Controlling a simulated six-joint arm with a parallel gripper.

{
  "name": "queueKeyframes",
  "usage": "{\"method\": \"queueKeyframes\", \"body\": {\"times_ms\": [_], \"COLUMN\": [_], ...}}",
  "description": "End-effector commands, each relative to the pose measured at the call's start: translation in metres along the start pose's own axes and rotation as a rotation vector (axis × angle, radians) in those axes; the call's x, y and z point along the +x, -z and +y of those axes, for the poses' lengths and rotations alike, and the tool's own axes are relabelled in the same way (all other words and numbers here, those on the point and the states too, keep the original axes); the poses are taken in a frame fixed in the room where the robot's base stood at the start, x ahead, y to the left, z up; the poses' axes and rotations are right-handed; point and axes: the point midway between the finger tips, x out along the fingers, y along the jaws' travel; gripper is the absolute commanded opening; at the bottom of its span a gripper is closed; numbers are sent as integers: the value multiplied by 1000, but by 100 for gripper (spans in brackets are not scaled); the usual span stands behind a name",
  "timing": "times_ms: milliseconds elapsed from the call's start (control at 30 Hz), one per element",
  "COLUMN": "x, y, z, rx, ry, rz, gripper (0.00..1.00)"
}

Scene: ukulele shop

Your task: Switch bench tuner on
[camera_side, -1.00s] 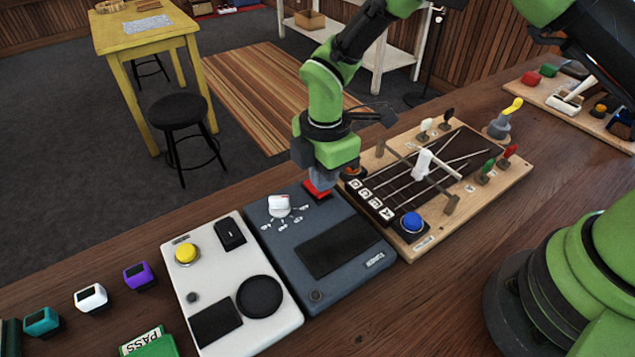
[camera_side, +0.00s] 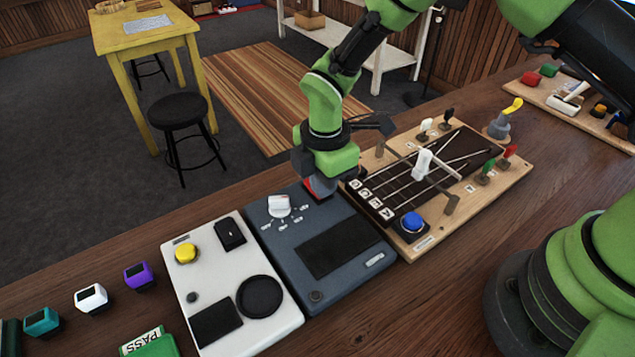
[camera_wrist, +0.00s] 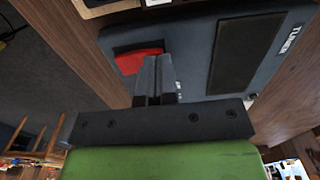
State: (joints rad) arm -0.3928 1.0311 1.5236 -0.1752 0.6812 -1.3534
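The bench tuner (camera_side: 345,272) is a dark blue-grey box on the wooden bench, with a white knob (camera_side: 279,205) and a dark screen (camera_side: 338,246). Its red rocker switch (camera_wrist: 138,61) shows in the wrist view, at the tuner's corner; in the side view only a sliver shows beside my gripper (camera_side: 321,192). In the wrist view my gripper (camera_wrist: 155,72) has its two fingers together with nothing between them. The fingertips are at the right part of the red switch, over or against it; I cannot tell if they touch. They hide part of the switch.
A white box (camera_side: 232,290) with a yellow button stands left of the tuner. A wooden board (camera_side: 487,203) with strings, pegs and a blue button (camera_side: 412,223) lies close on the right. Small coloured clip-on devices stand at the far left.

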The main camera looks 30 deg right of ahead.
Motion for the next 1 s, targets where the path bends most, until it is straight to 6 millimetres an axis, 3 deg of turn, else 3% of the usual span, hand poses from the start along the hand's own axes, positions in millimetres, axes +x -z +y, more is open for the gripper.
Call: {"method": "queueKeyframes", "body": {"times_ms": [267, 1000], "x": [0, -61], "y": [0, 0], "z": [0, 0], "rx": [0, 0], "ry": [-1, -2], "rz": [0, 1], "gripper": [0, 0]}}
